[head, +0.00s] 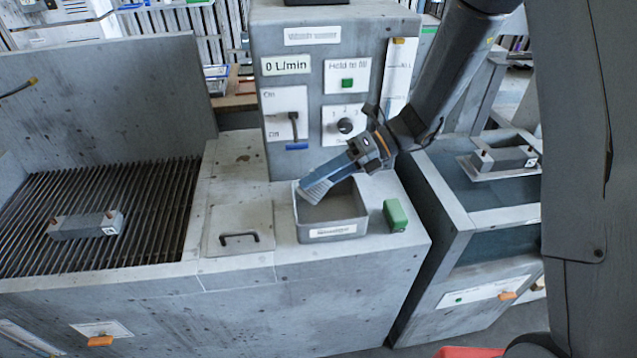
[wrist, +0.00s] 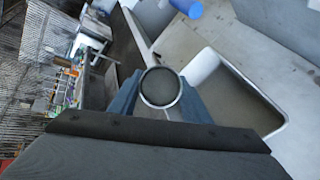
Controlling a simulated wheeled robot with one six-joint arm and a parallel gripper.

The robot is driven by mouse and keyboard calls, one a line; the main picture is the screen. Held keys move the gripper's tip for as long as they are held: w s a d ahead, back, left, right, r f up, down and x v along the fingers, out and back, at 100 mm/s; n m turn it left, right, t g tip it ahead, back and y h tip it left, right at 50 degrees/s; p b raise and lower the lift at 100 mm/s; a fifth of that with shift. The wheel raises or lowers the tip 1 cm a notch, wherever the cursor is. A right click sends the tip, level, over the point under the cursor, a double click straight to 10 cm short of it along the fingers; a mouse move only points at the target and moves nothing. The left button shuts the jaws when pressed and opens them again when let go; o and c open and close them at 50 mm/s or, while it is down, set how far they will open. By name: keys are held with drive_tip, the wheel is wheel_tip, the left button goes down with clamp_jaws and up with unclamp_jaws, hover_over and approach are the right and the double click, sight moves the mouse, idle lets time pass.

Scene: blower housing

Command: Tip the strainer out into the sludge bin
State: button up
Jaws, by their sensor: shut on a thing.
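My gripper (head: 316,188) reaches down from the upper right in the head view, its blue fingers over the left part of an open grey bin (head: 333,231). The bin has a label on its front that is too small to read. In the wrist view my gripper (wrist: 157,106) is shut on a small round strainer (wrist: 160,87), with a pale rim and dull grey inside. The strainer sits between the blue fingertips, and the bin (wrist: 238,98) lies to its right. In the head view I cannot make out the strainer at the fingertips.
A green block (head: 395,215) sits right of the bin. A flat lid with a dark handle (head: 240,238) lies left of it. Behind stands a grey control housing (head: 310,105) with a blue-ended lever (head: 296,130). A slatted grate (head: 120,190) holds a grey block (head: 85,225).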

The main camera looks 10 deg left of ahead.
drive_tip(key=shift+w+f+g+y+b, duration=0.1)
drive_tip(key=shift+f+g+y+b, duration=0.15)
drive_tip(key=shift+y+b, duration=0.5)
drive_tip(key=shift+d+m, duration=0.15)
drive_tip(key=shift+m, duration=0.15)
drive_tip(key=shift+w+d+r+m+g+y+b, duration=0.15)
drive_tip(key=shift+g+y+b, duration=0.2)
drive_tip(key=shift+y, duration=0.2)
drive_tip(key=shift+w+a+r+m+g+y+b, duration=0.1)
drive_tip(key=shift+m+g+y+b, duration=0.15)
drive_tip(key=shift+y, duration=0.25)
drive_tip(key=shift+d+r+g+y, duration=0.15)
drive_tip(key=shift+r+g+y, duration=0.15)
drive_tip(key=shift+g+y, duration=0.35)
drive_tip(key=shift+s, duration=0.1)
